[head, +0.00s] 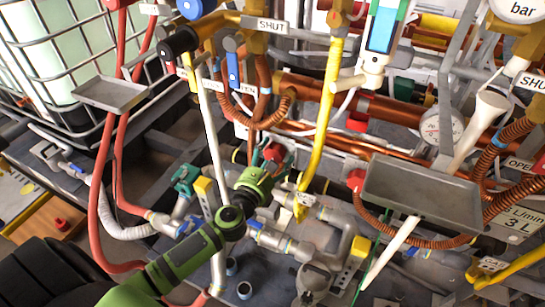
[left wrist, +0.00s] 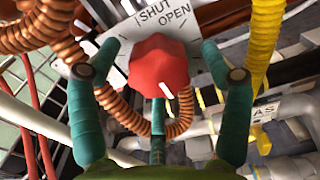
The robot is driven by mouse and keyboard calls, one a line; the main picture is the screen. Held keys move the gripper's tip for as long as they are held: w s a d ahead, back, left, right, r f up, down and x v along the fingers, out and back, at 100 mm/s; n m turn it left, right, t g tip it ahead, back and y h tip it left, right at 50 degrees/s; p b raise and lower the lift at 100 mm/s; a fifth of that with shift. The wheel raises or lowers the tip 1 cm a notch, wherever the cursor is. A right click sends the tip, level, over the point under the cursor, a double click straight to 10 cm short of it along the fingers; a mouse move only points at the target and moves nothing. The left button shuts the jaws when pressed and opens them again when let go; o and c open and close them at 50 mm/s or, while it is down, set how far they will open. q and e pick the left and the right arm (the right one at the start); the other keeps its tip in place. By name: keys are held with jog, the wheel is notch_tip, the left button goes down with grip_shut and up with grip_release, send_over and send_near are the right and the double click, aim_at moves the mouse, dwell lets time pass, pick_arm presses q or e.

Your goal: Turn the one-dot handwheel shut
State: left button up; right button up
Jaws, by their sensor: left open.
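A red handwheel (left wrist: 160,66) fills the middle of the left wrist view, in front of a pale plate (left wrist: 190,22) lettered SHUT and OPEN. A short white mark shows on its lower right part; I cannot make out any dot. My left gripper (left wrist: 160,74) is open, with one teal finger on each side of the wheel and a visible gap to it. In the head view the same wheel (head: 275,153) is small and partly covered by my green left gripper (head: 268,166). My right gripper is not in view.
Copper coils, red hoses and a yellow pipe (head: 328,110) crowd around the wheel. Other red knobs (head: 357,122) sit to the right. A grey tray (head: 420,195) juts out at right, another (head: 109,94) at upper left. A caged tank (head: 75,45) stands behind.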

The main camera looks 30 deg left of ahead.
pick_arm(q)
jog(key=c, duration=1.2)
jog(key=shift+o, duration=0.2)
